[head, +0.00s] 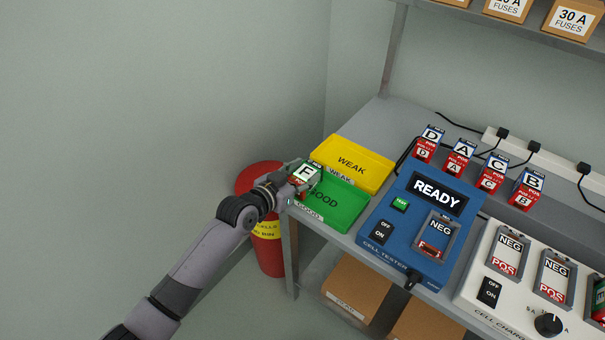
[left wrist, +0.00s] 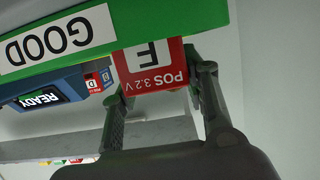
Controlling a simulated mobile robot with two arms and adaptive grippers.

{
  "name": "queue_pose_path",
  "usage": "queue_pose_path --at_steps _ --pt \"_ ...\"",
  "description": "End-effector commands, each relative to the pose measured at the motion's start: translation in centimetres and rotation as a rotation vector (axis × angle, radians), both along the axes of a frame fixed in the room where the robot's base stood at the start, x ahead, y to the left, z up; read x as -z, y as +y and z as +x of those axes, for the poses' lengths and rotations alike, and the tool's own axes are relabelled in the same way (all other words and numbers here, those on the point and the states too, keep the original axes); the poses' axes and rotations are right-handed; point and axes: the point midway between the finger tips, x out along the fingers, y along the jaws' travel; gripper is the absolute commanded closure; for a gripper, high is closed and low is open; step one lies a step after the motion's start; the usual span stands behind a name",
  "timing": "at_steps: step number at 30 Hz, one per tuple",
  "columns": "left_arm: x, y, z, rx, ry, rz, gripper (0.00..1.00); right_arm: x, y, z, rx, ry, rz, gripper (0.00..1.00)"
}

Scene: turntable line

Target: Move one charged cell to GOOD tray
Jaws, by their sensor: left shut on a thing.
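My left gripper (head: 301,177) is shut on cell F (head: 306,172), which has a white top marked F and a red POS side. In the left wrist view the red side of cell F (left wrist: 152,66) reads POS 3.2V, between the fingers of the left gripper (left wrist: 160,100). The green GOOD tray (head: 345,217) is right at the cell, which is over its back left corner; I cannot tell whether they touch. The GOOD tray's labelled wall fills the top of the left wrist view (left wrist: 160,22). My right gripper is not in view.
The yellow WEAK tray (head: 375,178) lies behind the GOOD tray. Cells D, A, C and B (head: 458,158) stand behind. A white charger (head: 520,308) is at right; a red bin (head: 270,250) stands left below.

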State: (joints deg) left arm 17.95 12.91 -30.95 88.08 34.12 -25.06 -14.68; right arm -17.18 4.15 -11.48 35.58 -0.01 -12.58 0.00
Motion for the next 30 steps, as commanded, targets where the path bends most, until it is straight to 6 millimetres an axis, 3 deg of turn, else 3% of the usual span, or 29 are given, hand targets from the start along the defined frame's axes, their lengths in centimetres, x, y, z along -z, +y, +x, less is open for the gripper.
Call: queue_pose_path --at_steps 8,9,15,18,30 --pt "0.05 -0.04 0.09 0.000 -0.006 -0.004 1.00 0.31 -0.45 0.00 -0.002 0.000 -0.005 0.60" --pt "0.23 -0.02 0.01 0.000 -0.001 -0.001 0.57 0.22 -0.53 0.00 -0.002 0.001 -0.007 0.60" --pt "0.21 -0.01 0.01 0.000 0.001 -0.001 0.44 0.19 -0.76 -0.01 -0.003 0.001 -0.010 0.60" --pt "0.21 0.00 0.01 0.000 0.001 -0.001 0.39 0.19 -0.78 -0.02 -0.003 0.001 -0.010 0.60" --pt "-0.17 0.37 -0.46 0.000 0.001 0.000 0.39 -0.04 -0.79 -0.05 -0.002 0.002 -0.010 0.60"
